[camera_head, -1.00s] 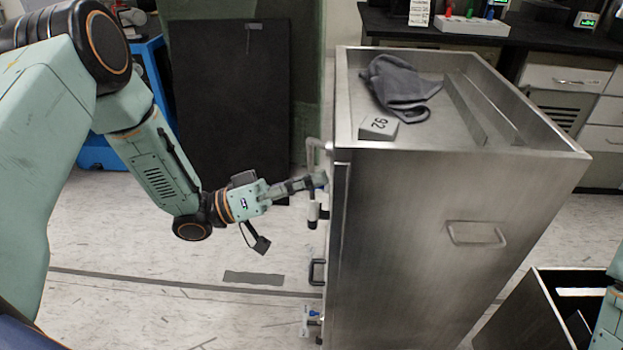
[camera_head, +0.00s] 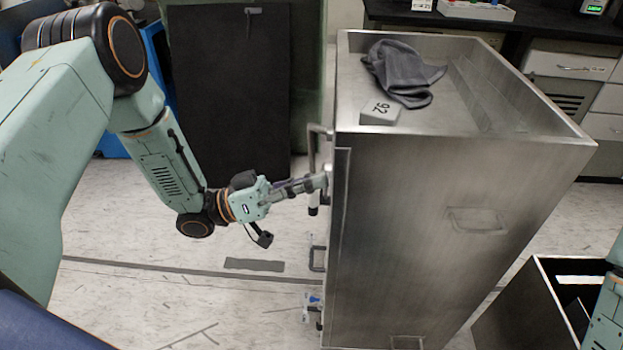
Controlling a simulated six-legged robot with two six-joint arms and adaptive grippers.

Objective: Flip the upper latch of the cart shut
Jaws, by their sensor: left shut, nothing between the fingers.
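The steel cart (camera_head: 430,215) stands right of centre, its latch side facing left. My left gripper (camera_head: 316,184) is shut and empty, with its fingertips at the upper part of that side, by the upper latch (camera_head: 313,204). The fingers hide most of this latch; only a dark and pale piece shows just below them. I cannot tell whether the fingertips touch it or how it is set. A lower latch (camera_head: 314,300) with a blue part is further down the same side. My right gripper is not in view; only part of my right arm shows at the right edge.
A grey cloth (camera_head: 402,72) and a block marked 92 (camera_head: 380,112) lie in the cart's top tray. A handle (camera_head: 318,258) juts out between the latches. An open dark bin (camera_head: 535,310) stands lower right.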

